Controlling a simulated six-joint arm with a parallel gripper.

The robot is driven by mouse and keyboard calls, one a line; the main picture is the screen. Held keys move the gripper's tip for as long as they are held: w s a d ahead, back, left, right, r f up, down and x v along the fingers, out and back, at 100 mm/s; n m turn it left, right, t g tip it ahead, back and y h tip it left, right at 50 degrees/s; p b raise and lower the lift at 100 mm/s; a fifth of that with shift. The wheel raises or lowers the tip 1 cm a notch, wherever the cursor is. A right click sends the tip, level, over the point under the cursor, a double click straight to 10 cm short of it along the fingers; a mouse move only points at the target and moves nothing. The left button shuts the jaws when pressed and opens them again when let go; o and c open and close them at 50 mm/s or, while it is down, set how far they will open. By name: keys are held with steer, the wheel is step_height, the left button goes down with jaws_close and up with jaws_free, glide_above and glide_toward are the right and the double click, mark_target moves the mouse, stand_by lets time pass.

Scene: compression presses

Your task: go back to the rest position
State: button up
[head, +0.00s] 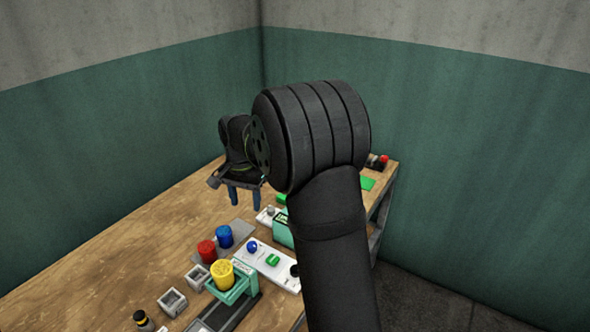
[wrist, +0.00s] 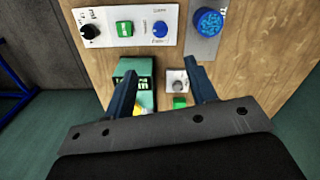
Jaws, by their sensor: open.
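My gripper (head: 245,195) hangs over the wooden bench with its two blue fingers apart and nothing between them. In the wrist view the open gripper (wrist: 165,92) points down over a green press box (wrist: 137,78) and a small white panel with a grey knob (wrist: 178,85). In the head view the green box (head: 283,228) is partly hidden by my arm. The fingers look clear of everything on the bench.
The bench (head: 130,240) holds a red cylinder (head: 207,251), a blue cylinder (head: 224,236), a yellow cylinder (head: 222,272) on a green holder, grey square blocks (head: 172,302) and a white control panel (head: 263,262). Bare wood lies to the left. Green-grey walls stand behind.

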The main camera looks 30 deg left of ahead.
mark_target(251, 245)
step_height(251, 245, down, 17)
steer(key=shift+f, duration=0.1)
stand_by(0.4)
